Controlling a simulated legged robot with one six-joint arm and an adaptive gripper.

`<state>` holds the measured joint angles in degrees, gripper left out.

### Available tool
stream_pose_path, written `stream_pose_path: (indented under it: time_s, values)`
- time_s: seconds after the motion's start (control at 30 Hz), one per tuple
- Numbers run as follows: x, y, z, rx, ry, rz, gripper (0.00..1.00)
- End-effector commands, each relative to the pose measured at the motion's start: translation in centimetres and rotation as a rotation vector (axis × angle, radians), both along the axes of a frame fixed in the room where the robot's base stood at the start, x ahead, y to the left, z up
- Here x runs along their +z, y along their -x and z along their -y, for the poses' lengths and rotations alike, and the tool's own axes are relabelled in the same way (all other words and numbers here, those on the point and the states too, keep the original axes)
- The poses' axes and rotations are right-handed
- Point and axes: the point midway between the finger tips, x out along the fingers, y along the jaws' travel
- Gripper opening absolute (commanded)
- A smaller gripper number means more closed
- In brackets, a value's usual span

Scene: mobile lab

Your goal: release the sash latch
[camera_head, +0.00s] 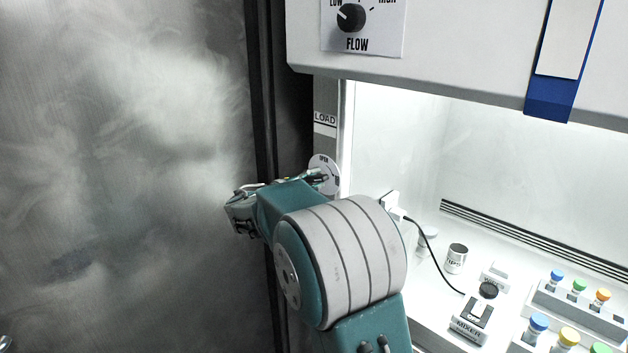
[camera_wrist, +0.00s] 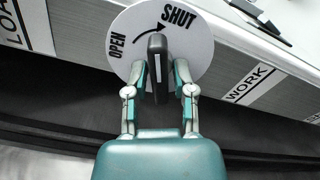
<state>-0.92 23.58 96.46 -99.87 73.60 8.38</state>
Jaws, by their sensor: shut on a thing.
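The sash latch is a dark lever (camera_wrist: 157,50) on a round white plate (camera_wrist: 122,58) marked OPEN and SHUT, with a curved arrow between the words. In the wrist view the lever points up, close beside the word SHUT. My gripper (camera_wrist: 160,88) has one finger on each side of the lever and is shut on it. In the head view the plate (camera_head: 318,161) sits on the frame post left of the lit hood, and my gripper (camera_head: 323,178) reaches it. My arm hides the plate's lower part there.
LOAD (camera_head: 325,118) and WORK (camera_wrist: 250,84) labels mark the frame. A FLOW knob (camera_head: 351,18) is above. A steel panel (camera_head: 120,150) fills the left.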

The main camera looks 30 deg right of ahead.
Motion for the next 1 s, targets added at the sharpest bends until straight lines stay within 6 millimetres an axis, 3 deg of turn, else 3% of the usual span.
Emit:
stream_pose_path:
  time_s: [1.0]
  values:
    - [-0.35,-0.01,0.0,0.002,0.317,-0.888,0.0]
